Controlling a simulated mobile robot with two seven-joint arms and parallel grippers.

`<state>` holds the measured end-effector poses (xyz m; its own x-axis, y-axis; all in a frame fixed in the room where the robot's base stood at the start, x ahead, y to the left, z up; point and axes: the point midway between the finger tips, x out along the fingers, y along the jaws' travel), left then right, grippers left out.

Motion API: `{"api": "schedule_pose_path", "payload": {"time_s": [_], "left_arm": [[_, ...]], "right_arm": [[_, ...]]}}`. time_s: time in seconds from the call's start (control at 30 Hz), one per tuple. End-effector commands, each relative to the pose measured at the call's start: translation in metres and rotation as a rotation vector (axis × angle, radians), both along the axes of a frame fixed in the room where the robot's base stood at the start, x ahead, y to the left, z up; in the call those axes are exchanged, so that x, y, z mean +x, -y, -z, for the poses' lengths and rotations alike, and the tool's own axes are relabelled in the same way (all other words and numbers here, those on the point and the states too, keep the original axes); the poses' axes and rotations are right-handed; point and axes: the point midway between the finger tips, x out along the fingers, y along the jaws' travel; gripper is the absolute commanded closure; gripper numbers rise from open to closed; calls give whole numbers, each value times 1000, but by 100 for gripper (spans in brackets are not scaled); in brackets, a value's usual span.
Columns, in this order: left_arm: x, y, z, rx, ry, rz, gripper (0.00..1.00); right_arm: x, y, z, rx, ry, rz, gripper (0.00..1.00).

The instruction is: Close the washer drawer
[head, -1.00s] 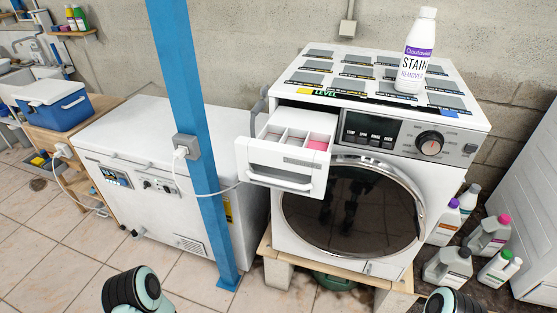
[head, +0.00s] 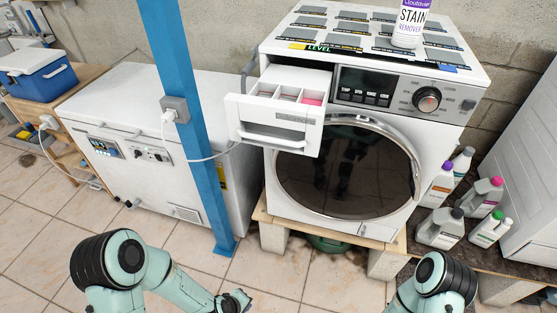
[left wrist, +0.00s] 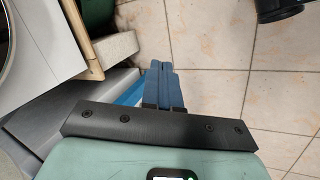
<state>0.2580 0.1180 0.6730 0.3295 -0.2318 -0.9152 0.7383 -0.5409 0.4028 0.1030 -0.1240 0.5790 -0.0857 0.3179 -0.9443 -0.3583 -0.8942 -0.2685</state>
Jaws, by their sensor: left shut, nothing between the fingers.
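The washer (head: 450,150) is a white front-loader on a wooden pallet. Its detergent drawer (head: 262,133) at the upper left is pulled out, showing white compartments and a pink one at the right. The drawer front has a handle bar. My left gripper is low in front of the washer, below and apart from the drawer, at the bottom of the head view. In the left wrist view its blue fingers (left wrist: 161,72) are together and empty, over the tiled floor. My right arm shows at the lower right of the head view; its gripper is out of frame.
A white chest freezer (head: 110,110) stands left of the washer, behind a blue post (head: 195,130) with a plugged cable. A stain remover bottle (head: 410,22) stands on the washer top. Several bottles (head: 440,228) stand to its right. Tiled floor in front is clear.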

Motion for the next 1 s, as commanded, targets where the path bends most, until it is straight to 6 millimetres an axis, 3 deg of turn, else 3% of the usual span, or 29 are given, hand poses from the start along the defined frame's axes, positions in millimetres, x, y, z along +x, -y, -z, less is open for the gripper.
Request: {"api": "schedule_pose_path", "payload": {"time_s": [0.03, 0.1, 0.23, 0.3, 0.4, 0.53, 0.6, 0.7, 0.87, 1.0], "left_arm": [[30, 8, -25, -47, 85, -126, 100], [64, 19, -69, -154, 181, -320, 100], [103, 42, -164, -451, 326, -645, 100], [112, 53, -220, -658, 379, -795, 100], [108, 65, -296, -981, 403, -966, 100], [87, 69, -374, -1357, 357, -1104, 100], [75, 69, -402, -1509, 319, -1146, 100], [64, 67, -425, -1643, 271, -1176, 100], [65, 67, -435, -1701, 244, -1193, 100], [85, 72, -434, -1697, 245, -1195, 100]], "right_arm": [[-4, 0, 13, -1, -2, 0, 0], [-5, 0, 22, -1, 0, 2, 0], [-6, 0, 37, -3, 6, 4, 0], [-6, 0, 46, -4, 9, 5, 0], [-6, 1, 57, -5, 14, 6, 0], [-6, 0, 67, -5, 18, 8, 0], [-5, 0, 71, -6, 19, 8, 0], [-5, 0, 74, -6, 21, 9, 0], [-5, 0, 73, -6, 21, 9, 0], [-6, 0, 71, -5, 19, 8, 0]]}}
